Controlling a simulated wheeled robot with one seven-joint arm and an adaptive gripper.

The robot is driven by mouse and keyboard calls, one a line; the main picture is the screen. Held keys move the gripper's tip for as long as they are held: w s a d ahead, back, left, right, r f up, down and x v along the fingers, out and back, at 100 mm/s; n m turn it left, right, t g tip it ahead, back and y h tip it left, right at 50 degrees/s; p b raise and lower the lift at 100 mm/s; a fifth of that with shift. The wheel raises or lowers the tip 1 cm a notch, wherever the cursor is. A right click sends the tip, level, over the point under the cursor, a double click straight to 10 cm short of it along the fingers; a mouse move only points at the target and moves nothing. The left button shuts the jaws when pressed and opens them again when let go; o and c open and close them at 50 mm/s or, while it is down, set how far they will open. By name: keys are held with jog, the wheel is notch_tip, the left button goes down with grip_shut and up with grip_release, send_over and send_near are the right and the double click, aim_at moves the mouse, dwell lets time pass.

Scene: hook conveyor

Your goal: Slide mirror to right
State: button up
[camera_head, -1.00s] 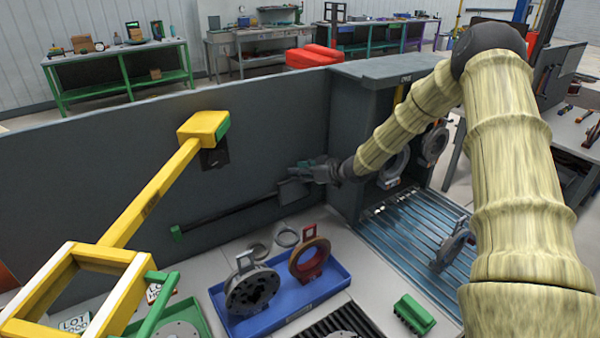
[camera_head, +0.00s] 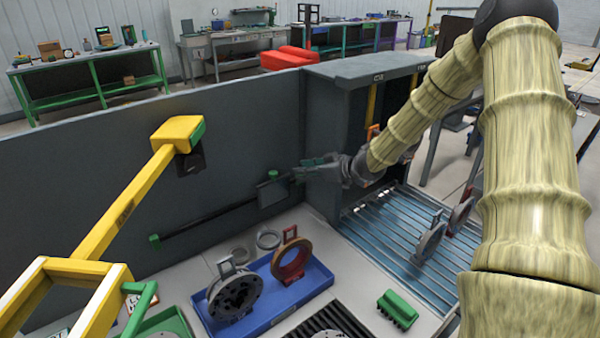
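A small dark flat plate (camera_head: 272,193), which I take to be the mirror, sits at the right end of a dark rail (camera_head: 212,221) on the grey wall panel. A green knob (camera_head: 273,174) shows at the plate's top edge. My gripper (camera_head: 302,172) reaches in from the right, its fingers pointing left, just right of the plate and knob. A narrow gap seems to lie between them, but I cannot tell whether they touch. The fingers are small and dark, and their opening is unclear.
A yellow lever frame (camera_head: 125,205) stands at left. Below the panel, a blue tray (camera_head: 262,303) holds ring parts. At right, a slatted conveyor (camera_head: 385,245) carries upright rings (camera_head: 430,245) beside the cabinet (camera_head: 330,120). A green block (camera_head: 398,309) lies in front.

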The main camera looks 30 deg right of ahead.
jog(key=shift+o, duration=0.3)
jog(key=shift+s+d, duration=0.1)
jog(key=shift+o, duration=1.1)
jog(key=m+t+h+b, duration=0.4)
jog(key=t+h+b, duration=0.15)
jog(key=b, duration=1.15)
send_near(276, 175)
jog(key=shift+t+y, duration=0.25)
jog(key=shift+y, duration=0.2)
jog(key=w, duration=0.3)
jog(key=w+p, duration=0.1)
jog(key=w, duration=0.6)
jog(key=shift+w+a+f, duration=0.1)
jog(key=shift+a+f, duration=0.05)
jog(key=shift+a, duration=0.15)
